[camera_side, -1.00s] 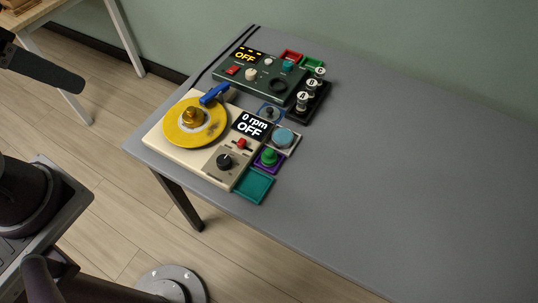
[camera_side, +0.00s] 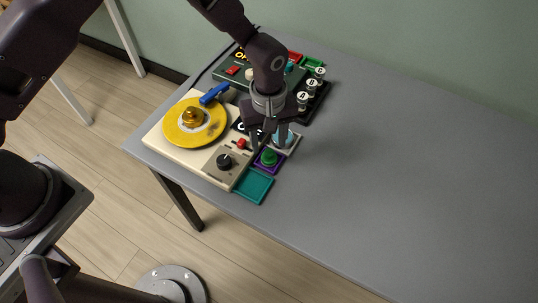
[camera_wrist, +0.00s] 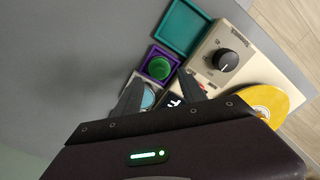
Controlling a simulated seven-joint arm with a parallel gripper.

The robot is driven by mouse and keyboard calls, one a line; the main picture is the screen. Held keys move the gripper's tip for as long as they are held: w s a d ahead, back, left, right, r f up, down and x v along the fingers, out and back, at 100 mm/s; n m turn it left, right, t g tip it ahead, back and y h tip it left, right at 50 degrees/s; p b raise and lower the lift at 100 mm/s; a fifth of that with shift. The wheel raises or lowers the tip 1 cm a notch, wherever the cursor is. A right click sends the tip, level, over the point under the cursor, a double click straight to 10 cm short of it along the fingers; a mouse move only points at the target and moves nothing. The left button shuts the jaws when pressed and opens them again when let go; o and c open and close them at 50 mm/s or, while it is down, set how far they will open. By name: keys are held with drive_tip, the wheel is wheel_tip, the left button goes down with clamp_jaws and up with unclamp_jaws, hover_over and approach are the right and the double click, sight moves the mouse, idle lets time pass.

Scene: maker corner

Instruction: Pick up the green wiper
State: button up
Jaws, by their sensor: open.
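The green wiper (camera_side: 268,157) is a small round green piece with a knob, sitting in a square purple tray (camera_side: 258,167) at the right side of the cream machine. In the wrist view the wiper (camera_wrist: 160,67) shows from above, just past my fingertips and roughly between their lines. My gripper (camera_side: 267,145) points down above the trays beside the machine, close to the wiper. It is open and nothing shows between the fingers in the wrist view (camera_wrist: 162,84). The exact height gap to the wiper is hard to tell.
A teal tray (camera_side: 254,185) is empty in front of the purple one. A light-blue pad (camera_side: 291,139) lies behind it, partly hidden by my gripper. The cream machine (camera_side: 168,145) has a yellow disc, blue arm and black knob. The grey table (camera_side: 420,180) is clear on the right.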

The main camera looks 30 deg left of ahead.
sight(269, 151)
wheel_tip(269, 151, down, 5)
drive_tip(key=shift+r, duration=0.1)
clamp_jaws()
wheel_tip(269, 151, up, 10)
drive_tip(key=shift+c, duration=1.7)
unclamp_jaws()
drive_tip(key=c, duration=0.6)
drive_tip(key=w+f, duration=0.1)
drive_tip(key=w, duration=0.6)
drive_tip(key=shift+c, duration=0.2)
drive_tip(key=shift+w+f, duration=0.15)
drive_tip(key=shift+f, duration=2.8)
